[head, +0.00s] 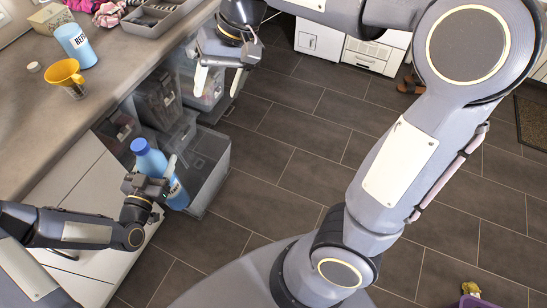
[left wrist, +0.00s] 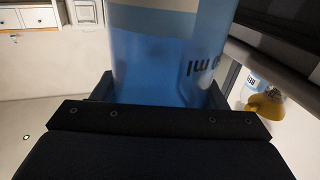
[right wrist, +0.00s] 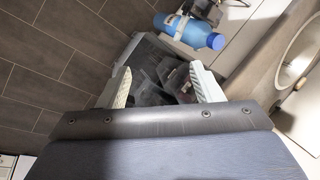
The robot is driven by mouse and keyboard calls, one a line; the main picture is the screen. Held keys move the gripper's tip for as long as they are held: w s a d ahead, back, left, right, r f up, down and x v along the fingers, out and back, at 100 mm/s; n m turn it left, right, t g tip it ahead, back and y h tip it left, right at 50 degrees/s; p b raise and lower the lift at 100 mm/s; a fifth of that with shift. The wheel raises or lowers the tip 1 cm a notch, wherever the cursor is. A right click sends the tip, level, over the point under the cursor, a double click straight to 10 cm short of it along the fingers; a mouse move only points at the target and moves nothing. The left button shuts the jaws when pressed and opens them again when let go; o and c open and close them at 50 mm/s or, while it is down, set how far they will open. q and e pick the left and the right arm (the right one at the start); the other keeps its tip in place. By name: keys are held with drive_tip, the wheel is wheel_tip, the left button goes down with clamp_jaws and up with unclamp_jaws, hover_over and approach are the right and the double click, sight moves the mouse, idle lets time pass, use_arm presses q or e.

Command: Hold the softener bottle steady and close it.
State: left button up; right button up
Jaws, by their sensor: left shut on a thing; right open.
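A blue bottle (head: 151,163) with a darker blue cap (head: 139,146) on its top is tilted in front of the counter, its label partly hidden. My left gripper (head: 150,187) is shut on the bottle's body and holds it off the floor. The bottle fills the middle of the left wrist view (left wrist: 150,60), between the fingers. My right gripper (head: 219,80) is open and empty, farther off and to the right of the bottle. In the right wrist view the bottle (right wrist: 178,27) and its cap (right wrist: 216,41) lie beyond the fingertips (right wrist: 164,86), apart from them.
A grey translucent bin (head: 213,152) stands below the counter edge. Floor at right is mostly free.

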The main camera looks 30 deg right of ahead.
drive_tip(key=s+d+f+t, duration=0.2)
drive_tip(key=s+f, duration=0.2)
drive_tip(key=s, duration=0.5)
drive_tip(key=s+d+f+t+h, duration=0.1)
drive_tip(key=s+d+f+t, duration=0.2)
drive_tip(key=s, duration=0.7)
drive_tip(key=shift+d+f, duration=0.35)
drive_tip(key=shift+w, duration=0.1)
